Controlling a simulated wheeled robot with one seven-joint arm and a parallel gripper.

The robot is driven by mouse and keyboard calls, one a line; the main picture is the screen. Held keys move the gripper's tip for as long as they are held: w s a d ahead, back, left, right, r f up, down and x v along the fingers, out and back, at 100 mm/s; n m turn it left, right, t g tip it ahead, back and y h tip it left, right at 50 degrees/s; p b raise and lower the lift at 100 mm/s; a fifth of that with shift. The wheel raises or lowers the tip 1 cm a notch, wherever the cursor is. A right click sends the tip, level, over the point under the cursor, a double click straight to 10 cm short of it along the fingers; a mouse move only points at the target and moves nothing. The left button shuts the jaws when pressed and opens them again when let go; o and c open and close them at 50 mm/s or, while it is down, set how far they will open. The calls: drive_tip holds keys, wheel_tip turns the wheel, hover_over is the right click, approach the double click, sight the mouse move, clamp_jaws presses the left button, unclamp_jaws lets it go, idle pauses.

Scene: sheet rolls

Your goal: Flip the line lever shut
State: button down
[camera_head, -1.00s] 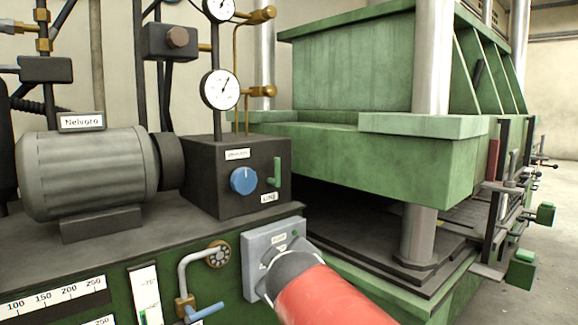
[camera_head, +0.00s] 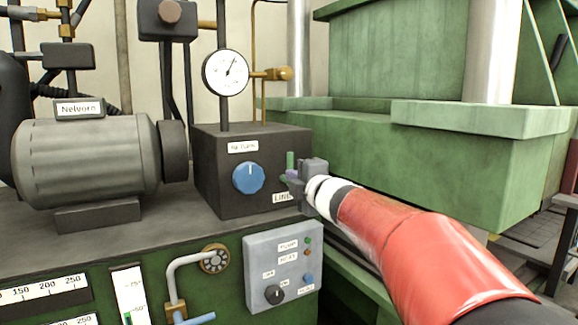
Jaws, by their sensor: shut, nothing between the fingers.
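The green line lever (camera_head: 290,160) stands on the right part of the front face of the dark valve box (camera_head: 222,180), above the LINE label (camera_head: 283,197). Its upper part shows upright; its lower part is hidden behind my gripper. My gripper (camera_head: 290,178) is shut and empty, at the lever's lower part on the right side of the box. I cannot tell whether its fingertips touch the lever. My red and white arm reaches in from the lower right.
A blue knob (camera_head: 249,177) sits left of the lever on the same box. A grey switch panel (camera_head: 280,268) is below. A gauge (camera_head: 226,72) rises above the box. A motor (camera_head: 85,160) stands left, and the green press (camera_head: 450,160) fills the right.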

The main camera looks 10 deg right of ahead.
drive_tip(key=w+p, duration=0.2)
drive_tip(key=w, duration=0.9)
drive_tip(key=shift+w+d, duration=0.25)
drive_tip(key=shift+d, duration=0.2)
drive_tip(key=shift+a, duration=0.1)
